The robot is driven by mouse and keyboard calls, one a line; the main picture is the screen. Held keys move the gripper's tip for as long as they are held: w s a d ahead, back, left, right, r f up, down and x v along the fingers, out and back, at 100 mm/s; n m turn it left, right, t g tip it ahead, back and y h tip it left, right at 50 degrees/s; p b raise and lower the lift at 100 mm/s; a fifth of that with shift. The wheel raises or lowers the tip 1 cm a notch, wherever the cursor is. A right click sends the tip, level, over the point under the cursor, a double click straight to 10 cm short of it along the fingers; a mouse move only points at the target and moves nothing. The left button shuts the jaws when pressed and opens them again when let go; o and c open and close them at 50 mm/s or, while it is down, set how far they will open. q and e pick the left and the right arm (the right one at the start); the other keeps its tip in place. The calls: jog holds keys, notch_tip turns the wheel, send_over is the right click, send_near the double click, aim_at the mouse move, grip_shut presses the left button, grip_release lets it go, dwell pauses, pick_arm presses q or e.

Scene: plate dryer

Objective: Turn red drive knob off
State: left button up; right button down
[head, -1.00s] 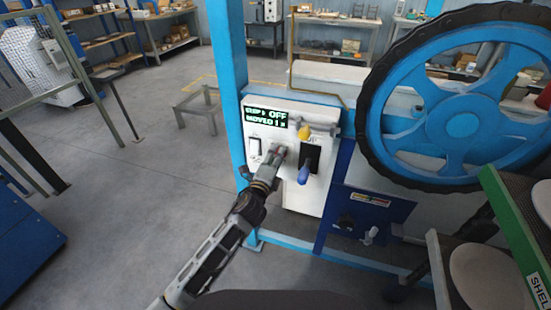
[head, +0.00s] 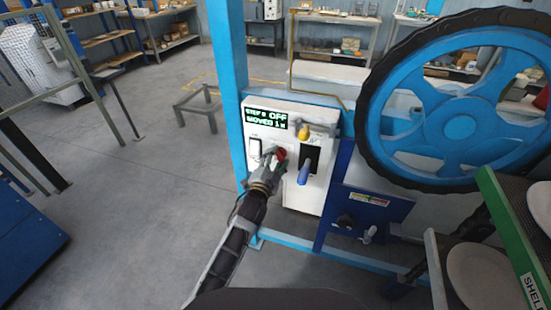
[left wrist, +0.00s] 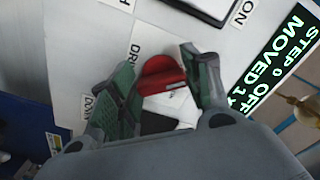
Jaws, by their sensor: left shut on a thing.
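The red drive knob (head: 281,154) is on the white control panel (head: 302,203), below a green-lit display (head: 266,118) whose text includes "OFF" and "MOVED 1". My left gripper (head: 275,160) reaches it from below and left. In the left wrist view the red knob (left wrist: 162,76) sits between the two finger pads of my left gripper (left wrist: 157,60), which is shut on it. Part of the knob's base is hidden by the gripper. A label beside it is partly covered. My right gripper is not in view.
A blue post (head: 231,90) stands left of the panel. A large blue wheel (head: 462,120) is at right.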

pick_arm(q)
jog(key=shift+f+n, duration=0.15)
jog(key=shift+n, duration=0.55)
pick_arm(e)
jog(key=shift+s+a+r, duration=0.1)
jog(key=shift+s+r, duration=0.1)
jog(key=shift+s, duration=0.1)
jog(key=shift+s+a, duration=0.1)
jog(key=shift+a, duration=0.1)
pick_arm(q)
jog(key=o, duration=1)
jog(key=shift+s, duration=0.15)
jog(key=shift+v, duration=5.9)
